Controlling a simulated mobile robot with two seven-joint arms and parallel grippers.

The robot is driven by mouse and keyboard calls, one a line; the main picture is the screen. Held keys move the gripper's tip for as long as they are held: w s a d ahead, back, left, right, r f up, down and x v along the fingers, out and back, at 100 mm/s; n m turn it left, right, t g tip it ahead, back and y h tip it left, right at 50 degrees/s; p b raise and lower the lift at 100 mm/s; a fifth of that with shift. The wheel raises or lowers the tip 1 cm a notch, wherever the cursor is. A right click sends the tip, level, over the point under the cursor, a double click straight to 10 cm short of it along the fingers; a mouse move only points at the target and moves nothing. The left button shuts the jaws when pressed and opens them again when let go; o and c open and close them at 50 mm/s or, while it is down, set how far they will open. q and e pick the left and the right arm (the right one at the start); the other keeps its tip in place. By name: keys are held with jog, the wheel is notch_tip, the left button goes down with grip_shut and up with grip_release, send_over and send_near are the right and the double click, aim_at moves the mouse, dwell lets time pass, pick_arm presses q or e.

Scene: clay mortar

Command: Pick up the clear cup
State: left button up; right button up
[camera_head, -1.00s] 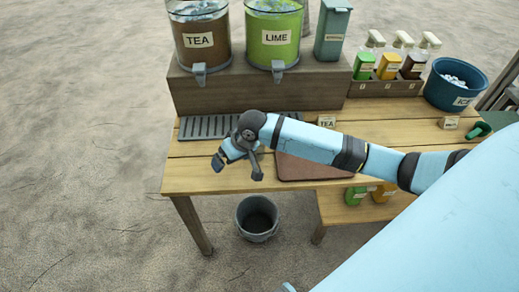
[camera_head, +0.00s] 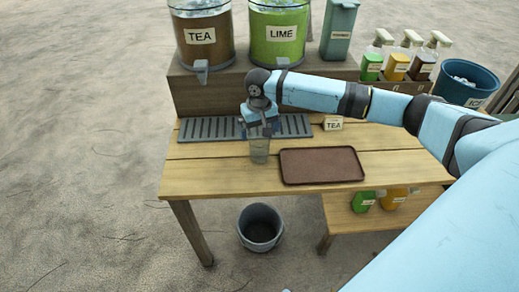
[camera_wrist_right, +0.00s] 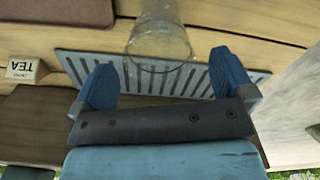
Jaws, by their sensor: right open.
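The clear cup (camera_head: 260,150) stands upright on the wooden table by the front edge of the grey slatted drip tray (camera_head: 293,126). It also shows in the right wrist view (camera_wrist_right: 158,42), in front of and between the fingers. My right gripper (camera_head: 261,129) is just above and behind the cup in the head view, its fingers pointing down. In the right wrist view the right gripper (camera_wrist_right: 168,78) is open, with its two blue fingertips spread to either side of the cup's near end. I cannot tell whether either finger touches it. My left gripper is not in view.
A brown tray (camera_head: 322,166) lies right of the cup, with a TEA sign (camera_head: 333,124) behind it. The TEA dispenser (camera_head: 203,50) and LIME dispenser (camera_head: 279,40) stand on a raised wooden box behind. A bucket (camera_head: 261,228) is on the ground in front.

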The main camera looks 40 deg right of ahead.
notch_tip(320, 180, down, 6)
jog(key=shift+w+d+r+b, duration=0.1)
jog(key=shift+w+d+b, duration=0.05)
jog(key=shift+b, duration=0.25)
jog(key=c, duration=1)
